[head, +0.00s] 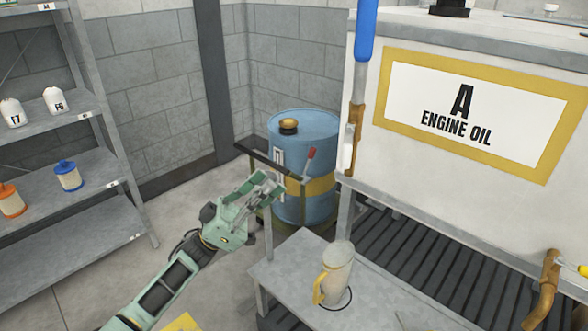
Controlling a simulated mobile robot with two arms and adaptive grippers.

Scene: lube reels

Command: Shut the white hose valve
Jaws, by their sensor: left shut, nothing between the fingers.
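A brass fitting (357,115) is on the left edge of the white tank, below a blue grip. A narrow white piece (347,148) hangs beside it; it may be the white valve's lever, but I cannot tell its position for sure. My left gripper (268,187) is shut and empty, in front of the blue drum, to the left of and lower than the fitting. It looks apart from the fitting. My right gripper is not in view.
The blue drum (313,134) stands on a cart with a red-tipped lever (309,160). A grey bench (290,262) holds a beige jug (339,272). The tank labelled A Engine Oil (370,158) fills the right. Grey shelves (95,166) stand left. Floor between is open.

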